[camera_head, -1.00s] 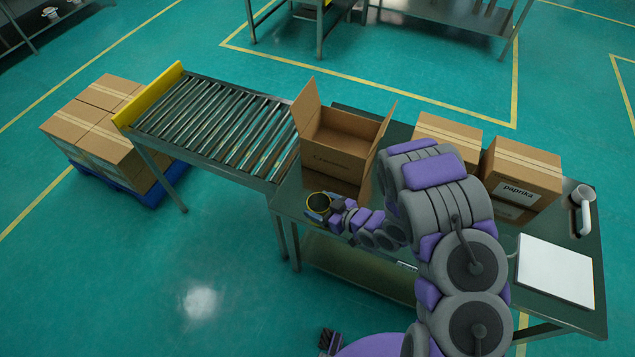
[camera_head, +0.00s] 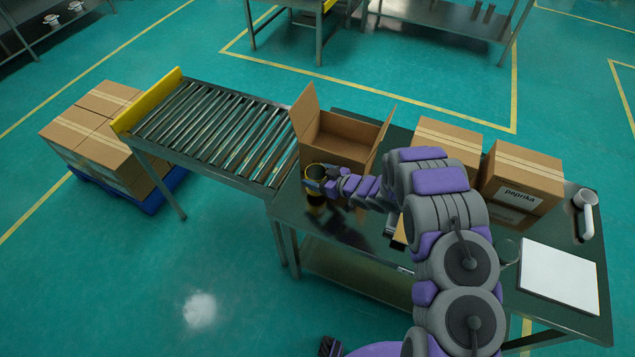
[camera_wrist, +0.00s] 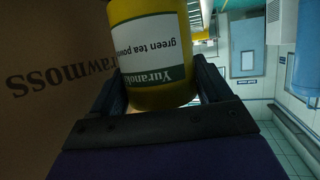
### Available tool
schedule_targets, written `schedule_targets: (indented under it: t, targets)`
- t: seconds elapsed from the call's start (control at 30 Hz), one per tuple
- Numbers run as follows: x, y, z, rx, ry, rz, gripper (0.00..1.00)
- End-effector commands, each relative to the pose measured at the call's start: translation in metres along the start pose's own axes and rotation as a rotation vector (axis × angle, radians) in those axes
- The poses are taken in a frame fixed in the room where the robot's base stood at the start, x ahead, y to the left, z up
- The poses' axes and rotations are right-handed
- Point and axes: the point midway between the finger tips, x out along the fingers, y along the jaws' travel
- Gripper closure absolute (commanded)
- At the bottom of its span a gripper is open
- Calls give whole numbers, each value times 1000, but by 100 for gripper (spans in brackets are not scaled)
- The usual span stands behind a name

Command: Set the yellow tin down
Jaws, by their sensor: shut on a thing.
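The yellow tin (camera_wrist: 184,30) fills the upper middle of the wrist view. Its label reads "green tea powder" and appears upside down there. My gripper (camera_wrist: 165,90) is shut on the tin, with a dark finger on each side. In the head view my gripper (camera_head: 328,181) holds the tin (camera_head: 316,173) near the left end of the dark table (camera_head: 345,233), in front of the open carton. The tin's round top rim shows. A yellowish patch on the tabletop below looks like its reflection, and I cannot tell whether the tin touches the table.
The open cardboard carton (camera_head: 345,135) stands just behind the tin; its printed wall (camera_wrist: 45,80) is close in the wrist view. A roller conveyor (camera_head: 205,125) adjoins the table's left end. Closed boxes (camera_head: 522,180), a white board (camera_head: 557,271) and a scanner-like device (camera_head: 586,210) occupy the right.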

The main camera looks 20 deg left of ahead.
Motion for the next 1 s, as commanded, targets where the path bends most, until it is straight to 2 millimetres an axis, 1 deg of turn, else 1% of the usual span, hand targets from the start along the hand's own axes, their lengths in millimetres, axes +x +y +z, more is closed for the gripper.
schedule_targets:
  t: [0.03,0.1,0.17,0.53,0.57,0.6,0.77,1.0]
  targets:
    - [4,-2,12,5,-3,-3,53]
    - [9,-2,22,6,-3,-3,53]
    - [12,-2,28,4,-1,-2,53]
    - [13,-1,31,1,-1,-1,53]
    - [13,-1,31,1,-1,-1,19]
    - [13,-1,31,1,-1,-1,15]
    - [13,-1,31,1,-1,-1,0]
    - [12,-1,30,2,-1,-1,0]
